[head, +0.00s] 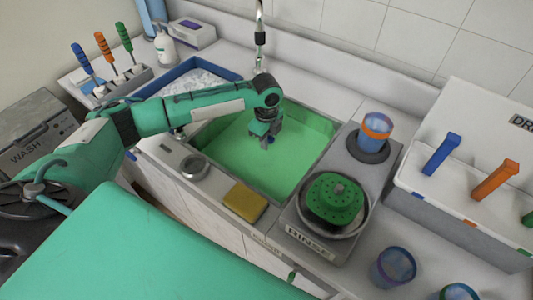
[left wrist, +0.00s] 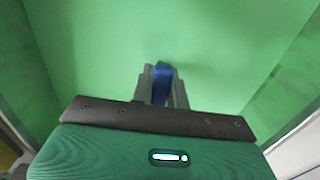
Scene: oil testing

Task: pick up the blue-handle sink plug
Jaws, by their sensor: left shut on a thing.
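The sink (head: 305,182) is filled with green liquid or has a green inside. My left gripper (head: 264,136) reaches down over the sink and is shut on the blue handle of the sink plug. In the left wrist view, the blue handle (left wrist: 161,82) stands between the two grey fingers, with green all around. The plug's lower part is not visible, so I cannot tell whether it sits in the drain. My right gripper is not in view.
A yellow sponge (head: 245,202) and a metal ring (head: 195,168) lie on the sink's front edge. An orange-banded cup (head: 375,130) and a green perforated disc (head: 335,197) stand on the rinse unit to the right. The faucet (head: 260,38) rises behind the sink.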

